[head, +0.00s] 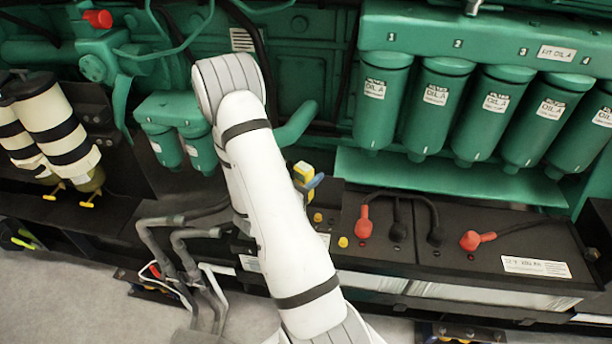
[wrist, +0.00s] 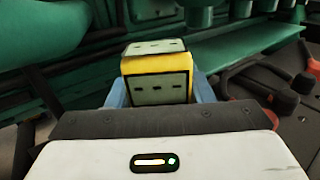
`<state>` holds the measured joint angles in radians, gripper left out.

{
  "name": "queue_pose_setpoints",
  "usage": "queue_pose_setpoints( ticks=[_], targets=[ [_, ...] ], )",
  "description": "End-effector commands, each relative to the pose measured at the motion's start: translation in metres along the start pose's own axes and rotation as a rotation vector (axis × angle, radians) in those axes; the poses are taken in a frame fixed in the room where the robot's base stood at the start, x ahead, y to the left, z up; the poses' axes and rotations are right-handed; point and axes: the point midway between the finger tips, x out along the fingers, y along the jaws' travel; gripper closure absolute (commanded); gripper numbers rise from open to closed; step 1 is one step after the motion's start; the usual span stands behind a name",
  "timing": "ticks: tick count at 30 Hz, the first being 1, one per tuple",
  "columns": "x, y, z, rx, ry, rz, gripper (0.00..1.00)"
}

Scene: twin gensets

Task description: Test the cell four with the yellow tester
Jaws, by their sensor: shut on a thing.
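My gripper (wrist: 157,92) is shut on the yellow tester (wrist: 157,77), with a blue finger on each side of it. The tester's pale displays show only dashes. In the head view the tester (head: 303,171) is small, beside the blue gripper fingers (head: 314,183), above the left end of a black battery top (head: 380,232). My white arm hides part of that end. Two yellow caps (head: 343,242) are near the arm on the battery. I cannot tell which cell is number four, as no cell numbers can be read.
Red terminal boots (head: 363,222) and black cables stand up from the battery tops. A row of green oil filters (head: 443,105) hangs behind them. Grey bent pipes (head: 165,240) are at the left. A second battery top (head: 490,265) lies to the right.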

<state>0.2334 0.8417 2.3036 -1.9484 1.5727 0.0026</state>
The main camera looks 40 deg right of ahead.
Motion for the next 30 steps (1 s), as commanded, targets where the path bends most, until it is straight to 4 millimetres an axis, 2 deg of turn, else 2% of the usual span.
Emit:
queue_pose_setpoints(
  ticks=[30],
  targets=[
    [0.0001,0.0001,-0.0076,0.001,-0.001,0.0,0.8]
  ],
)
